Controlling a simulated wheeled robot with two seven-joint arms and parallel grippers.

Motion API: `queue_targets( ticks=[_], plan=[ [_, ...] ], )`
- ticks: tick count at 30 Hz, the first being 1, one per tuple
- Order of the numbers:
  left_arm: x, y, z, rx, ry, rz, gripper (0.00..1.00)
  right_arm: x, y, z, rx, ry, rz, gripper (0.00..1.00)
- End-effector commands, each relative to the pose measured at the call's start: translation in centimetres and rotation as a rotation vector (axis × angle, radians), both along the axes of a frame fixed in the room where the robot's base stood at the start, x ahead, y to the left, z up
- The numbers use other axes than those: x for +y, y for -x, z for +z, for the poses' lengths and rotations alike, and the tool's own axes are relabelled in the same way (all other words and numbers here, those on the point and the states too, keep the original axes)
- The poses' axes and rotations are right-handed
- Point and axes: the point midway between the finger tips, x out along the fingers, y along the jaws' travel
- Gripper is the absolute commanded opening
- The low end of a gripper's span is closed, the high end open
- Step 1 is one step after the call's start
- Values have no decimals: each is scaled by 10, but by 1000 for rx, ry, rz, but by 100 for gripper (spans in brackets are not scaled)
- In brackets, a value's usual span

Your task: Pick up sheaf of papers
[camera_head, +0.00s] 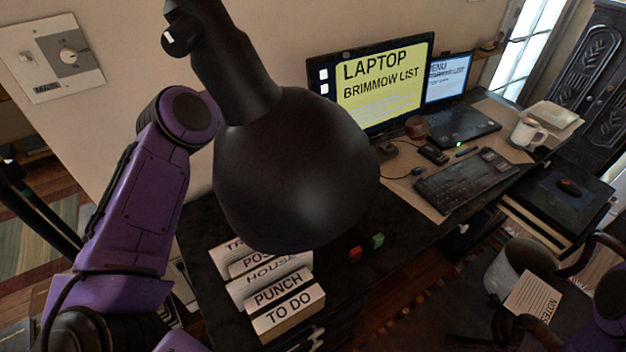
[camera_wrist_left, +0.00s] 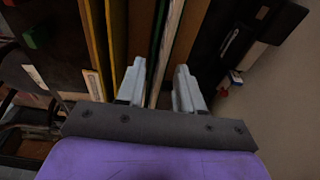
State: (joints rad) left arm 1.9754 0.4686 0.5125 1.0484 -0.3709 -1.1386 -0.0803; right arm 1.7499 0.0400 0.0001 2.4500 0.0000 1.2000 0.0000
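No sheaf of papers can be identified for certain. Candidates in the head view are a stack of labelled white-edged bundles (camera_head: 282,290), reading "TO DO", "PUNCH" and "HOUSE", and a pale sheet pad (camera_head: 533,297) at lower right. My left arm comes in from the left in the head view, but its gripper is hidden there. In the left wrist view my left gripper (camera_wrist_left: 160,85) has its two grey fingers apart. Upright brown and green-edged files (camera_wrist_left: 160,40) show between and beyond the fingers; contact cannot be told. My right gripper is not in view.
A large black lamp (camera_head: 295,165) blocks the middle of the head view. The dark desk holds a monitor (camera_head: 385,85), laptop (camera_head: 465,125), keyboard (camera_head: 465,180), mug (camera_head: 527,132) and small red (camera_head: 355,254) and green (camera_head: 378,240) blocks. A chair stands at lower right.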

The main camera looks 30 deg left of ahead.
Motion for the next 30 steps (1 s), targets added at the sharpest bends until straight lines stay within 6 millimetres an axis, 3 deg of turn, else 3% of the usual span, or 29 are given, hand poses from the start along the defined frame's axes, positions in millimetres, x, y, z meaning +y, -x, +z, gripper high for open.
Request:
queue_targets(
  ticks=[8, 12, 26, 30],
  plan=[
    [0, 0, -1, 0, 0, 0, 36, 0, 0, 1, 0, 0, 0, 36],
    [0, 0, -1, 0, 0, 0, 0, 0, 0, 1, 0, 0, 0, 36],
    [0, 0, -1, 1, 1, 0, 0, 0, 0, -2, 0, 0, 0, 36],
    [0, -1, 12, -3, 1, -1, 0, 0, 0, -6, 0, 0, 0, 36]
  ],
)
